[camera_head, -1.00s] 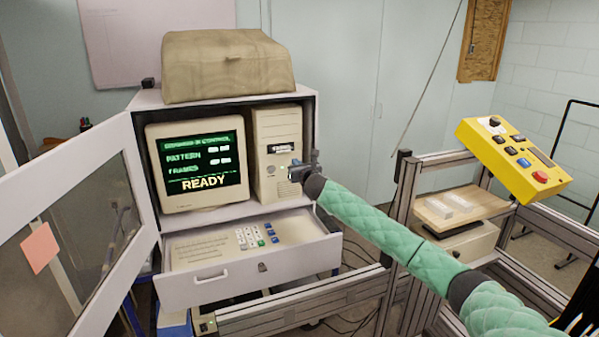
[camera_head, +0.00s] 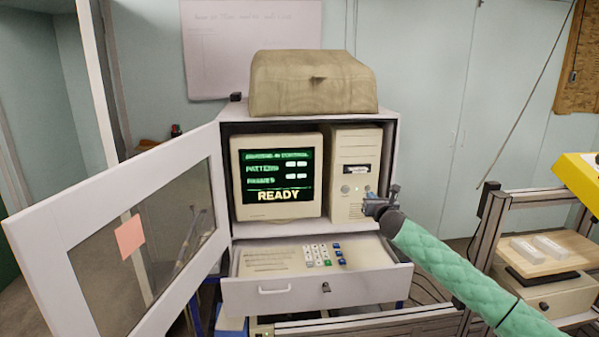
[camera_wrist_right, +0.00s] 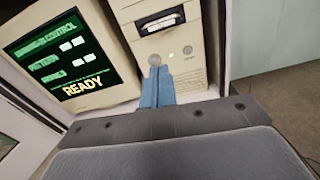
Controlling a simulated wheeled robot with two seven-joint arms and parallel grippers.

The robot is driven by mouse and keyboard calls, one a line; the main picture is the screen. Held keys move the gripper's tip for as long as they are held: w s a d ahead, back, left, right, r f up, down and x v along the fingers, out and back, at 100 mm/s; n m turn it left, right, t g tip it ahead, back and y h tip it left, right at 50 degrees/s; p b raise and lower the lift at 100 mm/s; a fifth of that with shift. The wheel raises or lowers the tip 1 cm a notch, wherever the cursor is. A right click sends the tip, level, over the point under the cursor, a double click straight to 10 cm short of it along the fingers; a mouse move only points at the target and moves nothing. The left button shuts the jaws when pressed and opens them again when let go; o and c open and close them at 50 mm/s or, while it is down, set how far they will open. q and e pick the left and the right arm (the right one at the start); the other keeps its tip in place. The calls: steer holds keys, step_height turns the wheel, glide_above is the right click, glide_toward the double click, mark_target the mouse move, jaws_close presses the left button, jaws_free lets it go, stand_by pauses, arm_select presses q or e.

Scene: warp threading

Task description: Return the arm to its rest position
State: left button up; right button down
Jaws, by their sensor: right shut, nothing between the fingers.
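My right gripper (camera_head: 371,203) is shut and empty, in front of the lower right part of the beige computer tower (camera_head: 352,152). My right arm, in a green quilted sleeve, comes in from the lower right. In the right wrist view, the shut fingers (camera_wrist_right: 155,72) point at the tower's front, close to a round button and a small lit green light; whether they touch it I cannot tell. The monitor (camera_head: 280,180) beside the tower reads "READY" and also shows in the right wrist view (camera_wrist_right: 66,55). My left gripper is not in view.
The white cabinet (camera_head: 225,180) has its glazed door (camera_head: 50,220) swung open to the left. A keyboard drawer (camera_head: 375,285) stands pulled out below the gripper. A metal frame with a wooden board (camera_head: 530,263) and a yellow control box (camera_head: 580,178) are at the right.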

steer(key=s+a+f+m+g, duration=0.2)
steer(key=s+a+f+m, duration=0.3)
steer(key=s+f, duration=0.35)
steer(key=s+a+f+m+g, duration=0.2)
steer(key=s+a+f+m, duration=0.25)
steer(key=s+f, duration=0.4)
steer(key=s+a+f+m+g, duration=0.2)
steer(key=s+a+f+m, duration=0.3)
steer(key=s+f, duration=0.4)
steer(key=s+d+f+m+g, duration=0.1)
steer(key=s+f+m+g, duration=0.15)
steer(key=s+m, duration=0.75)
steer(key=s+d+f+m+g, duration=0.1)
steer(key=s+f+m+g, duration=0.15)
steer(key=s, duration=1.55)
steer(key=s+d+f+m+g, duration=0.1)
steer(key=s+f+m+g, duration=0.15)
steer(key=s+m, duration=0.75)
step_height(320, 180, down, 23)
steer(key=s+a+n+g, duration=0.2)
steer(key=s+n, duration=0.1)
steer(key=n, duration=0.1)
steer(key=s+f, duration=0.3)
steer(key=f, duration=0.7)
steer(key=s+f, duration=0.3)
steer(key=f, duration=0.8)
steer(key=shift+s+a, duration=0.2)
steer(key=shift+s, duration=0.1)
